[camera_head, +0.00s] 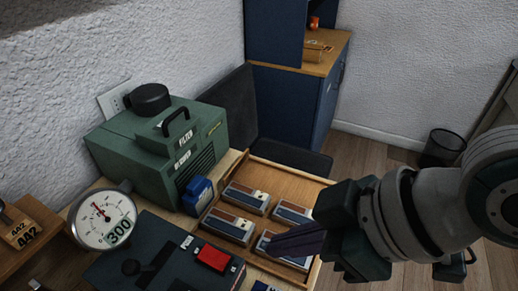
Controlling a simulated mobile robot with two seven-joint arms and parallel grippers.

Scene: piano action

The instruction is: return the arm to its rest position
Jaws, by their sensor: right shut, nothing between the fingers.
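My right arm comes in from the right, and its gripper (290,241) is over the right front part of the wooden tray (283,174). Its dark fingers are closed together and point left. No object shows between them. They partly cover one of the several red, white and grey blocks (245,197) in the tray. Whether the fingers touch that block or hover above it I cannot tell. My left gripper is out of view.
A green machine (150,148) with a blue box (197,195) beside it stands left of the tray. A dial gauge (104,216) and a dark box with a red switch (214,258) are in front. A blue cabinet (283,105) stands behind, a bin (442,147) at right.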

